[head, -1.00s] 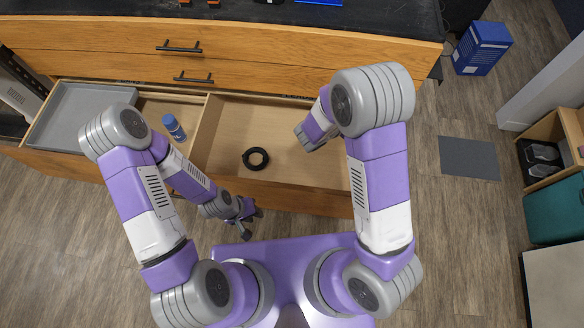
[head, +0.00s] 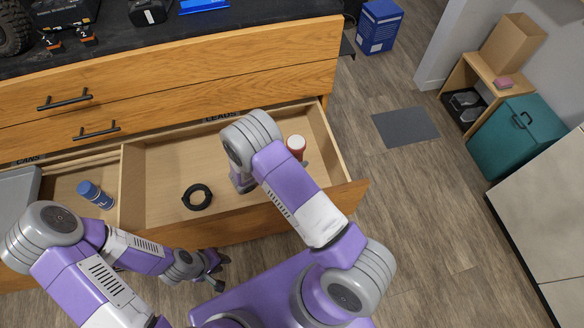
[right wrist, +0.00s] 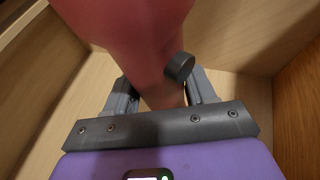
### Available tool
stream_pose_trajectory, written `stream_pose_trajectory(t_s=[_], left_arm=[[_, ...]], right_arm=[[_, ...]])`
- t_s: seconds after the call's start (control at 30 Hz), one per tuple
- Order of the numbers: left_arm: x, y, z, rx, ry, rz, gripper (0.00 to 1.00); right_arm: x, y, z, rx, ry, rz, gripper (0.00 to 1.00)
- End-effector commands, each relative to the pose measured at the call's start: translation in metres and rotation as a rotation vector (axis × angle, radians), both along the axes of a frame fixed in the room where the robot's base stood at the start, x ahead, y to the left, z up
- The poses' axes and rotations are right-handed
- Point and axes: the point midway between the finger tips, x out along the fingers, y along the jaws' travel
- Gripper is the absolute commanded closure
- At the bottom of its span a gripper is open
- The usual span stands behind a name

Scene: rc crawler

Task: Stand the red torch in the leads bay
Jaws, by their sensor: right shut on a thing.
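The red torch (head: 297,152) shows in the head view at the right end of the open leads bay (head: 160,160), its pale end facing up. My right arm hides part of it. In the right wrist view the torch (right wrist: 125,25) fills the top, with a dark round knob on its side. My right gripper (right wrist: 160,95) is shut on its narrow lower part, inside the bay's wooden walls. Whether the torch's bottom touches the floor is hidden. My left gripper (head: 222,271) is open and empty, in front of the drawer.
A black ring-shaped coil (head: 197,196) lies in the leads bay, left of my right arm. A blue can (head: 95,195) is in the neighbouring bay, beyond a wooden divider. A grey tray (head: 18,196) sits further left. The dark counter (head: 120,42) stands above the drawers.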

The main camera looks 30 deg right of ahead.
Motion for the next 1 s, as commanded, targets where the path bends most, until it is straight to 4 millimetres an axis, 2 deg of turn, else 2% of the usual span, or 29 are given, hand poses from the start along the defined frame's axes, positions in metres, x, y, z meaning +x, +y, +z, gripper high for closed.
stream_pose_trajectory(t_s=[0.17,0.37,0.73,0.77,0.9,1.0], left_arm=[[0.000,0.000,-0.006,0.000,0.000,0.000,0.70],[0.000,0.000,-0.018,0.000,0.000,0.000,0.70],[0.000,0.000,-0.017,0.000,0.000,0.000,0.70],[0.000,0.000,-0.017,0.000,0.000,0.000,0.70],[0.000,0.000,-0.017,0.000,0.000,0.000,0.70],[0.000,0.000,-0.017,0.000,0.000,0.000,0.70]], right_arm=[[0.001,0.000,-0.014,-0.001,-0.001,0.001,0.82],[0.000,0.000,-0.042,-0.001,-0.001,0.001,0.82],[0.001,0.000,-0.044,-0.001,-0.002,0.001,0.82],[0.001,0.000,-0.044,0.000,-0.002,0.001,0.42],[0.000,0.000,-0.044,0.001,-0.002,0.001,0.21],[0.000,0.000,-0.044,0.001,-0.002,0.001,0.20]])
